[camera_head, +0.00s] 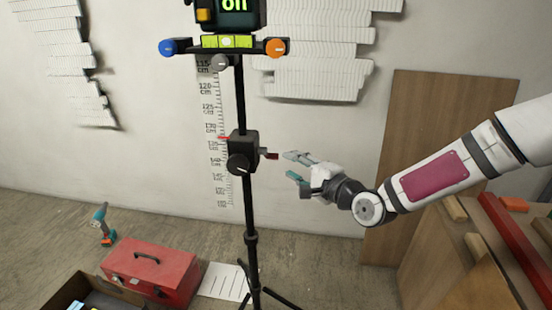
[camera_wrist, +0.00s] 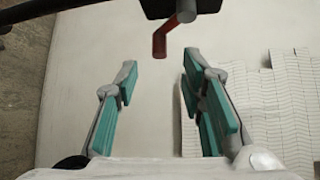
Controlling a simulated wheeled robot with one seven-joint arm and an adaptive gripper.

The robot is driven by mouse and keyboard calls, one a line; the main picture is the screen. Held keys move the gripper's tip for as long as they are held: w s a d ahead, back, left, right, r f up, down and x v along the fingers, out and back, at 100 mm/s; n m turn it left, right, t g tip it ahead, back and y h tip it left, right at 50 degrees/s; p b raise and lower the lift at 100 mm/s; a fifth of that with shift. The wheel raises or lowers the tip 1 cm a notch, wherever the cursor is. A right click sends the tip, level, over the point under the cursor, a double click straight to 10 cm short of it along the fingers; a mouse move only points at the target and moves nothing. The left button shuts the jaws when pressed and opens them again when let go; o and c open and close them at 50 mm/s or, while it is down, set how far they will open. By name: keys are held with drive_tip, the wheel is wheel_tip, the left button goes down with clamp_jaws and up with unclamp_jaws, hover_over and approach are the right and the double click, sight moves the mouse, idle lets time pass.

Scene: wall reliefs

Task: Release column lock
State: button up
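A black tripod column (camera_head: 240,100) stands before the wall with a black clamp block (camera_head: 243,145) partway up. The block has a round black knob (camera_head: 238,163) on its front. A small red lock lever (camera_head: 271,156) sticks out on its right, and another red piece (camera_head: 224,138) shows on its left. My gripper (camera_head: 289,165) is open and empty, just right of the red lever and apart from it. In the wrist view the red lever (camera_wrist: 160,42) hangs bent beyond the teal fingertips (camera_wrist: 160,72), between their lines. The fingers do not touch it.
A device with a green display (camera_head: 235,8) and a bar with blue and orange knobs (camera_head: 277,47) top the column. A height scale (camera_head: 212,120) is on the wall behind. A red toolbox (camera_head: 152,268), a drill (camera_head: 102,224) and wooden boards (camera_head: 425,130) stand around.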

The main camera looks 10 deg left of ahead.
sight(276, 158)
drive_tip(key=b+x, duration=0.1)
drive_tip(key=x, duration=0.8)
drive_tip(key=shift+s, duration=0.1)
drive_tip(key=shift+c, duration=0.2)
clamp_jaws()
